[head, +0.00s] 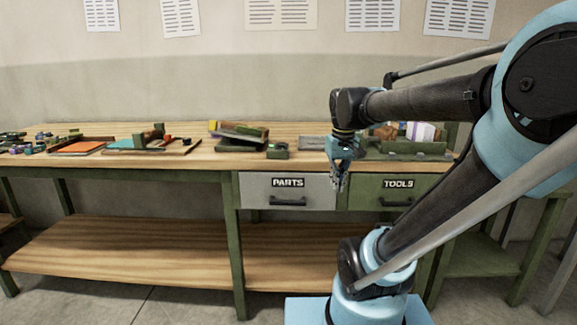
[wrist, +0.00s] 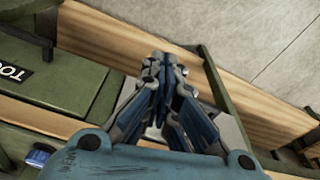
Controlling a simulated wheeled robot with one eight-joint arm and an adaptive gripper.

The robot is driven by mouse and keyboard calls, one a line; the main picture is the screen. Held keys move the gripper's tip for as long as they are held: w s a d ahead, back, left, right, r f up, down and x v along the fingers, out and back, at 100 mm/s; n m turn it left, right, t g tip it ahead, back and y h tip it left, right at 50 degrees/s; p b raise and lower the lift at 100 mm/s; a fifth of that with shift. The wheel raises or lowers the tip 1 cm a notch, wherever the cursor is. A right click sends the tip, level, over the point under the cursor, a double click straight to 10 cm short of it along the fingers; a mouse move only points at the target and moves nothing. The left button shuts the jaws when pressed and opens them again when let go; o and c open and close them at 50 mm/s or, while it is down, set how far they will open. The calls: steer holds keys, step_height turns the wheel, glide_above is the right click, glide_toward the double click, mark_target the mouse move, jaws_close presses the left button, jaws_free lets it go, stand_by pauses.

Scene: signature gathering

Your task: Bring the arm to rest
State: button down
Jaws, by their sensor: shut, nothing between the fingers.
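My gripper (head: 338,181) hangs downward in front of the workbench's front edge in the head view, near the gap between the PARTS drawer and the TOOLS drawer. In the wrist view my gripper (wrist: 160,62) has its fingers together with nothing between them. My blue and black arm fills the right side of the head view and reaches left and forward to the bench.
The wooden bench (head: 180,158) has a PARTS drawer (head: 287,191) and a TOOLS drawer (head: 370,197), both apparently shut. Books and a scale-like object (head: 240,138) stand mid-bench, and a green tray (head: 405,155) sits behind my gripper. The lower shelf (head: 130,240) is bare.

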steer(key=s+d+f+m, duration=0.1)
steer(key=s+d+f, duration=0.3)
steer(key=s+f, duration=0.6)
step_height(320, 180, down, 3)
steer(key=shift+s+f+m+t, duration=0.15)
steer(key=shift+m+t, duration=0.25)
steer(key=w+a+r+n+g, duration=0.1)
steer(key=w+a+r+n, duration=0.3)
steer(key=w+r, duration=0.6)
steer(key=w+a+r+n, duration=0.45)
steer(key=w+r, duration=0.35)
steer(key=r, duration=0.5)
steer(key=w+a+r+n+g, duration=0.1)
steer(key=w+a+r+n, duration=0.8)
steer(key=w+a+r, duration=0.3)
steer(key=w+a, duration=0.2)
steer(key=w, duration=0.2)
steer(key=shift+w+a+r, duration=0.15)
steer(key=shift+a+r, duration=0.05)
steer(key=shift+a, duration=0.05)
steer(key=shift+f, duration=0.15)
